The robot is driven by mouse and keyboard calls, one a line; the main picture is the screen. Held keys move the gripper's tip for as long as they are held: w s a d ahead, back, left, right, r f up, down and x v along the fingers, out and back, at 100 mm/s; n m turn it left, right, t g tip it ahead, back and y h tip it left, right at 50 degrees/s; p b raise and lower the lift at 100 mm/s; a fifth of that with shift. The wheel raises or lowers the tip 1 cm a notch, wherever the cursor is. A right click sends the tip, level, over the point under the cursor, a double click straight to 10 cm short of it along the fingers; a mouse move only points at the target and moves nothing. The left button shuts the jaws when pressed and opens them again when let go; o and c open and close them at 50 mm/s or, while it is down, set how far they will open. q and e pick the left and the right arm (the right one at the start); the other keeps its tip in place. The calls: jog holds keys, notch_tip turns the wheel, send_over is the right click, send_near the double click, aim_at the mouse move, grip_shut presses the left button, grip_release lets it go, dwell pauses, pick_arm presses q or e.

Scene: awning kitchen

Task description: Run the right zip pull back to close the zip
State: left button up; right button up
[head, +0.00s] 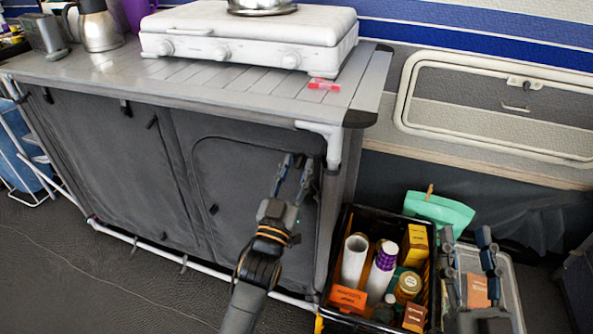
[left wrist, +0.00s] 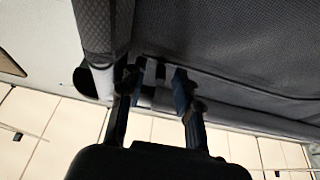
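The dark fabric front of the kitchen cabinet (head: 120,165) has zipped doors. The right door (head: 240,220) is outlined by an arched seam, with a small dark pull or tab (head: 213,209) on its left part. My left gripper (head: 297,164) is open in front of this door's upper right part, near the frame's white corner. In the left wrist view my left gripper (left wrist: 157,82) has its fingers apart; a small dark tab (left wrist: 160,71) shows between them. I cannot tell whether this is the right zip pull or whether the fingers touch it. My right gripper (head: 467,240) is open and empty.
A black crate (head: 344,222) of bottles and boxes stands right of the cabinet, beside a clear bin (head: 512,290) below my right gripper. A white stove (head: 245,35) and a red item (head: 323,84) are on the cabinet top (head: 90,70). The floor at front left is clear.

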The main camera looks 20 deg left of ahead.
pick_arm(q)
jog(key=shift+w, duration=0.1)
grip_shut()
jog(key=shift+a, duration=0.15)
